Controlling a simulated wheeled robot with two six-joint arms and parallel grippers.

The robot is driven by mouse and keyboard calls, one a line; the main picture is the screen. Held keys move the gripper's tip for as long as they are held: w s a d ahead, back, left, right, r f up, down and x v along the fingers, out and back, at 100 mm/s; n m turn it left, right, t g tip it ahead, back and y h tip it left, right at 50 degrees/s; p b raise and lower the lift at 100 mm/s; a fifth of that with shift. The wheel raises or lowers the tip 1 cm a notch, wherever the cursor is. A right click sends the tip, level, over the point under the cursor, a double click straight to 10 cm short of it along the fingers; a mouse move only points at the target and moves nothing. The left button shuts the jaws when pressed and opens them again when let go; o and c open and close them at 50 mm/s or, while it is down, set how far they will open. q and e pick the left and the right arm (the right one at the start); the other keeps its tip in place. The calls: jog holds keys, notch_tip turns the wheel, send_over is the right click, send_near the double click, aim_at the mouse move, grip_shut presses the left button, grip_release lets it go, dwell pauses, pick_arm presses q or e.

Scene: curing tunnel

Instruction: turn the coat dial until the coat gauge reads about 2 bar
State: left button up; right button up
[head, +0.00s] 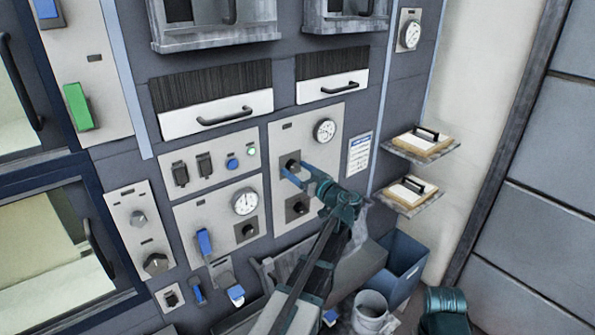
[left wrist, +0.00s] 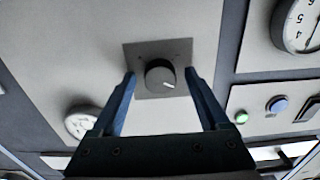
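A black round dial (head: 293,163) sits on a dark square plate in the upper right panel; I cannot read its label. In the left wrist view the dial (left wrist: 160,77) has a white mark pointing to the lower right. A round gauge (head: 324,130) is up and right of it on the same panel; its reading is too small to tell. It also shows at the lower left of the left wrist view (left wrist: 82,123). My left gripper (head: 302,173) is open, its blue fingers apart on either side of the dial, no clear contact seen.
Another dial (head: 297,207) is below on the same panel. The panel at left has a gauge (head: 245,201), a knob (head: 247,230) and a blue lever (head: 204,242). Two small shelves (head: 430,150) stick out at right, above a blue bin (head: 403,264).

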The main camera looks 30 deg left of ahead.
pick_arm(q)
grip_shut()
jog(key=shift+m, duration=0.4)
